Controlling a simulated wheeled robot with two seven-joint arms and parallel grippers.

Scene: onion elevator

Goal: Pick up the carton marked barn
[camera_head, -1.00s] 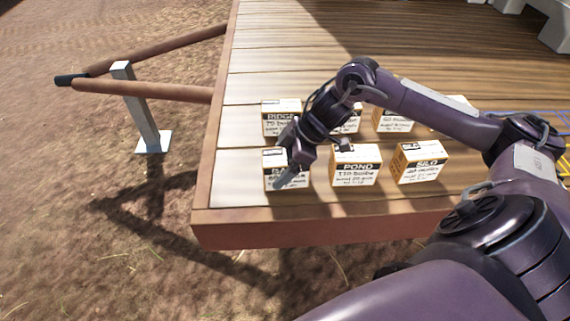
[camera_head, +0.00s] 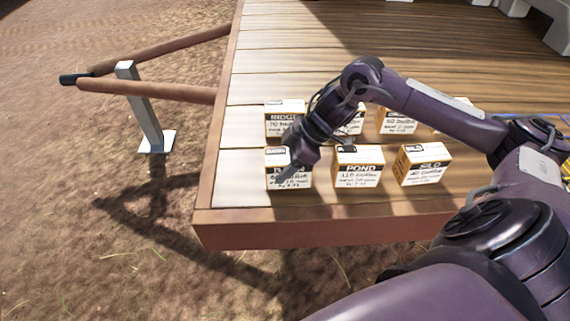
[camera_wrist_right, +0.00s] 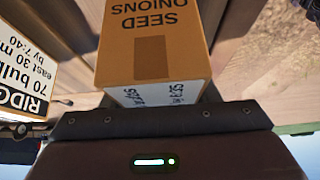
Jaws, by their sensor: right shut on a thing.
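The carton at the front left of the deck (camera_head: 301,182) is white and orange, with a black label band. My right gripper (camera_head: 287,170) covers part of its front, so its name is only partly readable. The gripper is shut on this carton. In the right wrist view the carton (camera_wrist_right: 152,58) fills the space at the jaws, its orange face reading "SEED ONIONS" upside down. I cannot tell whether its base touches the deck. My left gripper is not in view.
The POND carton (camera_head: 358,170) and SILO carton (camera_head: 422,168) stand to the right. The RIDGE carton (camera_head: 283,122) stands close behind, with more cartons beside it, partly behind my arm. The wooden deck (camera_head: 240,190) ends just left and in front.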

